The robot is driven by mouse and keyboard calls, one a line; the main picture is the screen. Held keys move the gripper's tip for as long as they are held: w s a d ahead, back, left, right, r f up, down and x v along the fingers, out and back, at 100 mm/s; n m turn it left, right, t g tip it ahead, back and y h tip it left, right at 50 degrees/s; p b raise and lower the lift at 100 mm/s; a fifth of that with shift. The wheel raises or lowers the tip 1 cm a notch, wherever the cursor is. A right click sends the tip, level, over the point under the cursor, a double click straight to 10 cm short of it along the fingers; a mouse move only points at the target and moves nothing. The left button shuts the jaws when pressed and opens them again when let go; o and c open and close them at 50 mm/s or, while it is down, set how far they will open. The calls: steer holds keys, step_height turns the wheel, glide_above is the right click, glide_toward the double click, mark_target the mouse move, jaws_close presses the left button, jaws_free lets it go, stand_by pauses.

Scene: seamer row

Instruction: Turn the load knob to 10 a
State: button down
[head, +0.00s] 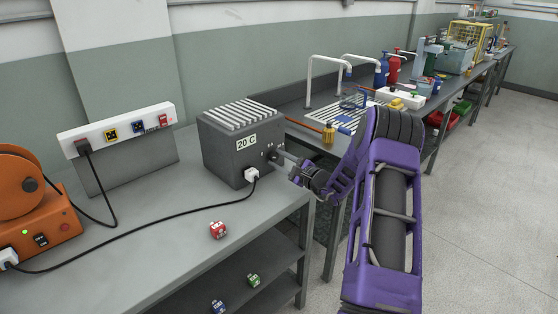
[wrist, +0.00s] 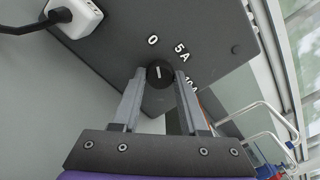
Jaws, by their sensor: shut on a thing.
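The load knob (wrist: 159,75) is a small black round knob with a white line, on the face of a dark grey box (wrist: 118,62). Its line is near vertical in the wrist view, closest to the 0 mark (wrist: 152,40). The 5A mark (wrist: 181,52) is to its right; a third mark (wrist: 191,83) is partly hidden by the right finger. My gripper (wrist: 161,78) has one finger on each side of the knob and is shut on it.
A white plug (head: 251,175) sits in the box below my gripper, its black cable running left to an orange reel unit (head: 35,215). A red cube (head: 217,230) lies on the bench. A power strip (head: 115,130) stands behind. Another bench (head: 440,115) is at right.

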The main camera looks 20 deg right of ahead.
steer(key=shift+m, duration=0.3)
steer(key=m+p, duration=0.1)
steer(key=m, duration=0.3)
steer(key=shift+m, duration=0.3)
steer(key=m+p, duration=0.3)
steer(key=m, duration=0.3)
steer(key=shift+r, duration=0.1)
steer(key=m+p, duration=0.3)
steer(key=m, duration=0.3)
steer(key=shift+m, duration=0.4)
steer(key=m+p, duration=0.2)
steer(key=m, duration=0.3)
steer(key=shift+m, duration=0.4)
steer(key=shift+c, duration=2.1)
jaws_free()
